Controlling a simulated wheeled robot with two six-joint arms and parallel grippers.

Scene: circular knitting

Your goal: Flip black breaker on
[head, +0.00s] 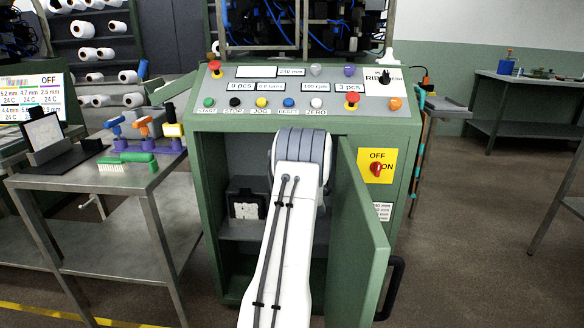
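The green machine cabinet (205,190) stands in front of me with its green door (362,235) swung open toward the right. Inside, a dark box with a pale front panel (246,206) sits on a shelf at the left. I cannot make out a separate black breaker or its lever position. One white arm of mine reaches up from the bottom into the cabinet opening, and its grey ribbed joint covers the middle of the opening. Its gripper is hidden behind that joint. No fingers of either gripper show.
A red rotary switch (376,169) on a yellow OFF/ON plate is right of the opening. The door's black handle (391,288) juts out at lower right. Above are panel buttons (261,102). A metal table (95,184) with tools stands left; open floor (470,235) lies right.

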